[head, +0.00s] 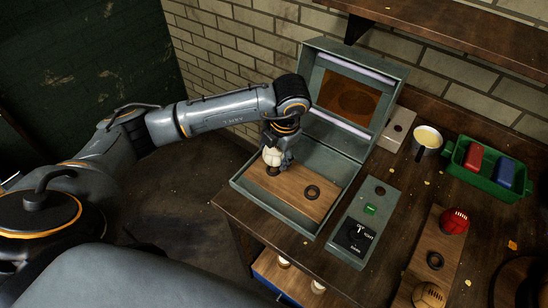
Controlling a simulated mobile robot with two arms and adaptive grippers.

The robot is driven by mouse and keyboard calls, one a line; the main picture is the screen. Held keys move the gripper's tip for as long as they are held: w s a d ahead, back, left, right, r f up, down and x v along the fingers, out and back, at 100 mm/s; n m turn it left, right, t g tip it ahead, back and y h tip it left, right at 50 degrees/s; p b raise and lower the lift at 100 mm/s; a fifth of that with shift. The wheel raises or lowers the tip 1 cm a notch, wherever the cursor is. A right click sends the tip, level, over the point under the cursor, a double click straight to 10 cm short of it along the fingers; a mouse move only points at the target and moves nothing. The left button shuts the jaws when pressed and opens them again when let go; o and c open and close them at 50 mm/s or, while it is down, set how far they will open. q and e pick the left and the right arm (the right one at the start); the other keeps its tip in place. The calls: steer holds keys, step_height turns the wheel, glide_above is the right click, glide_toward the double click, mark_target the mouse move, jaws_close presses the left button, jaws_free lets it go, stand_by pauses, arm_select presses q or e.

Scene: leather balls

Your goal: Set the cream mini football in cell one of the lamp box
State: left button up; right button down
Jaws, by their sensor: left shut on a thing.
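My left gripper (273,154) is shut on the cream mini football (271,157), which is partly covered by the fingers. The gripper points down inside the open lamp box (338,213) at its left end. The box is grey-green, with its lid raised at the back and light tubes and an orange panel in the lid. A wooden board in the box carries a dark ring (312,192) on the right and another dark ring (273,170) on the left. The football is right over the left ring; I cannot tell whether it touches it. My right gripper is not in view.
Right of the box is a control panel (372,205) with a green button and black dial. A wooden rack (425,255) holds a red ball (455,221) and a tan ball (428,295). A mug (427,140) and a green crate (483,185) with red and blue blocks stand behind.

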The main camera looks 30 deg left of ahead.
mark_target(274, 161)
arm_select(q)
steer(key=p+x, duration=0.1)
steer(key=x, duration=0.2)
steer(key=shift+f+p, duration=0.2)
steer(key=shift+p, duration=0.2)
steer(key=shift+f, duration=0.15)
steer(key=shift+d+f, duration=0.1)
steer(key=o, duration=1.2)
steer(key=shift+o, duration=0.2)
